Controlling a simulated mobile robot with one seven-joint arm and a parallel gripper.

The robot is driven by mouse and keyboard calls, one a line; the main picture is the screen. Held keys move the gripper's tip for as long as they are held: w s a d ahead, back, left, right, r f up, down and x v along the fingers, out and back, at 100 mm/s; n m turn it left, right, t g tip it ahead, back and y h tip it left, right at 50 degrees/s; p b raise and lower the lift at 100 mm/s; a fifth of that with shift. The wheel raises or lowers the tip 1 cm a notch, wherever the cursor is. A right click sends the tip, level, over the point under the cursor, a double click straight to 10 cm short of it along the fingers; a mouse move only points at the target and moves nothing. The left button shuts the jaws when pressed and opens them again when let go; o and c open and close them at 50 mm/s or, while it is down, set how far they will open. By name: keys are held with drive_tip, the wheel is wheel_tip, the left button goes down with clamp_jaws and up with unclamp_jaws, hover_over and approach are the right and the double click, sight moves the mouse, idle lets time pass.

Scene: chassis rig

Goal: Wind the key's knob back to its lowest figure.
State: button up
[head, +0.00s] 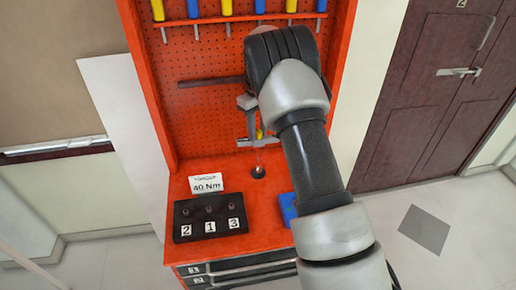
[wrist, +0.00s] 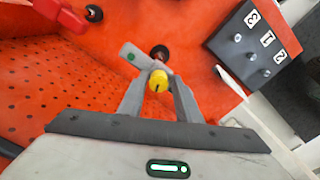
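The key has a yellow knob (wrist: 158,80) with a dark mark on its face, seen nearly end-on in the wrist view. A grey bar (wrist: 136,56) with a green dot lies across behind it. In the head view the yellow knob (head: 259,134) shows partly beside my finger, with a thin shaft below it over a round black base. My gripper (head: 250,132) points down at the knob. In the wrist view my gripper (wrist: 159,78) has one finger on each side of the knob, with no clear gap at the tips. The knob's figures are not readable.
A card reading "40 Nm" (head: 206,183) stands on the orange bench (head: 267,225). In front of it is a black block (head: 185,213) with sockets labelled 2, 1 and 3. A blue item (head: 287,207) is partly hidden by my arm. Tools hang on the pegboard (head: 205,125) behind.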

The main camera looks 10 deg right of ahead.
drive_tip(key=shift+s+f, duration=0.1)
drive_tip(key=shift+f, duration=0.1)
drive_tip(key=c, duration=0.4)
drive_tip(key=n, duration=0.5)
drive_tip(key=shift+d+n, duration=0.1)
drive_tip(key=shift+n, duration=0.3)
drive_tip(key=n, duration=0.5)
drive_tip(key=shift+s+f, duration=0.1)
drive_tip(key=o, duration=0.7)
drive_tip(key=shift+c, duration=0.2)
